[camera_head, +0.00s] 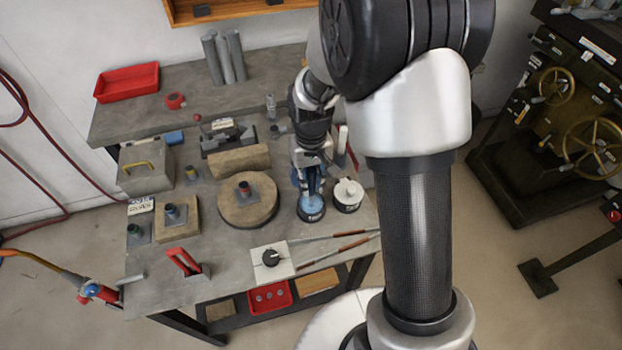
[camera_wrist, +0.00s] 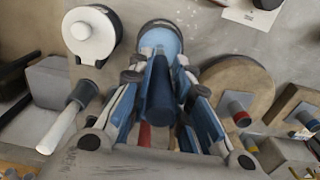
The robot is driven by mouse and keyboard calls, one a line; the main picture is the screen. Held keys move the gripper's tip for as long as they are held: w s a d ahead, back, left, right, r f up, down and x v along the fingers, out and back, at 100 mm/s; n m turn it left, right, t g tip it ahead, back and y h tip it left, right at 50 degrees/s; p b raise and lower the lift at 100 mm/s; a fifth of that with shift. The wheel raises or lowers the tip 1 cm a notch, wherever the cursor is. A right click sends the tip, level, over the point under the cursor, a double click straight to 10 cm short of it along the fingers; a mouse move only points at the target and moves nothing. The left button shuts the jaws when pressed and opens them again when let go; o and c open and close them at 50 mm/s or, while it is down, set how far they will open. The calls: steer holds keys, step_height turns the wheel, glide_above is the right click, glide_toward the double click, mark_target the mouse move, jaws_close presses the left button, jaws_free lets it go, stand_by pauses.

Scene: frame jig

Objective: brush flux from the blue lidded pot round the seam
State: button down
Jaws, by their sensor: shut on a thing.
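The blue-topped pot (camera_head: 311,208) with a dark side stands at the right of the bench; its light blue top also shows in the wrist view (camera_wrist: 160,38). My gripper (camera_head: 311,190) points down right above it, its blue-padded fingers shut on a dark blue cylindrical piece (camera_wrist: 160,92). This piece looks like the lid's knob, but its lower end is partly hidden. I cannot tell whether the lid is seated or raised. Pipe stubs with red (camera_head: 245,189), blue (camera_head: 171,211) and green (camera_head: 134,230) bands stand on plates to the left. I cannot tell which bears the seam.
A white-lidded pot (camera_head: 347,197) stands close right of the blue pot. Two thin rods (camera_head: 335,247) lie at the front right beside a white plate with a black knob (camera_head: 270,258). A round wooden block (camera_head: 247,205) is to the left. A red clamp-like piece (camera_head: 184,262) stands front left.

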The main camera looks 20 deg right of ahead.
mark_target(311, 169)
steer(key=shift+r+p, duration=2.35)
steer(key=shift+r, duration=1)
steer(key=shift+f, duration=0.15)
